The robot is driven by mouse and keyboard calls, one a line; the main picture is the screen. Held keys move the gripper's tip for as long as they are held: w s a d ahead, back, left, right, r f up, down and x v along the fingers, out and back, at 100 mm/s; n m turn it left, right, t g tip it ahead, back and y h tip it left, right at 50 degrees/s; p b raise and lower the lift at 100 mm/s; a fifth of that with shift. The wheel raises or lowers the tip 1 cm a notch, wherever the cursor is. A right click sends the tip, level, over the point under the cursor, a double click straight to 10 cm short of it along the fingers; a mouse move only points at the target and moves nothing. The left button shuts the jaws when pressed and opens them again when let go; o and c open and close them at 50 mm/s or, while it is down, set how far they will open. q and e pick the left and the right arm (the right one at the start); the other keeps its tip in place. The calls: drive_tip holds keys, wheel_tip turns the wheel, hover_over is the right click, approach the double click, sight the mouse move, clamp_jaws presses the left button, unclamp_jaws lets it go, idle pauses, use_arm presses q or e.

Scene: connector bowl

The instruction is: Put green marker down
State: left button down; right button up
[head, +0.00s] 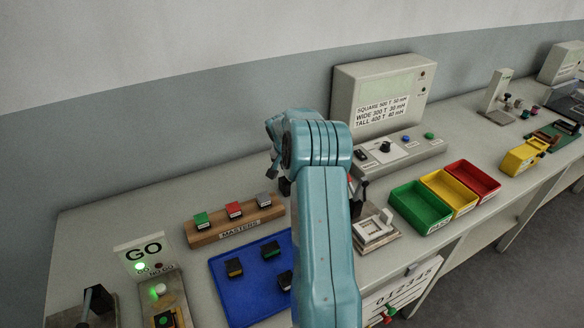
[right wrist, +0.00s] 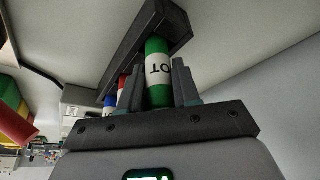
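The green marker (right wrist: 157,72) has a white label with dark letters and shows in the right wrist view. My right gripper (right wrist: 158,88) has one finger on each side of it, and they appear closed on its body. The marker's far end meets a dark bar (right wrist: 150,35); I cannot tell whether it sits in the bar or only against it. A red marker (right wrist: 122,84) and a blue marker (right wrist: 110,101) stand along the same bar. In the head view my right arm hides the marker, and my right fingers cannot be made out. My left gripper is not in view.
The bench holds a blue tray (head: 222,290) with dark blocks, a MASTERS rack (head: 239,230), and green (head: 420,213), yellow (head: 450,190) and red (head: 474,180) bins. A grey box (head: 382,92) stands at the wall. A GO sign (head: 143,252) is at left.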

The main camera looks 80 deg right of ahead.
drive_tip(key=o, duration=0.4)
drive_tip(key=shift+c, duration=0.2)
drive_tip(key=shift+r+p, duration=0.25)
drive_tip(key=shift+p, duration=0.05)
drive_tip(key=shift+a+r, duration=0.1)
drive_tip(key=shift+r, duration=0.25)
drive_tip(key=b+v, duration=0.1)
drive_tip(key=v, duration=1)
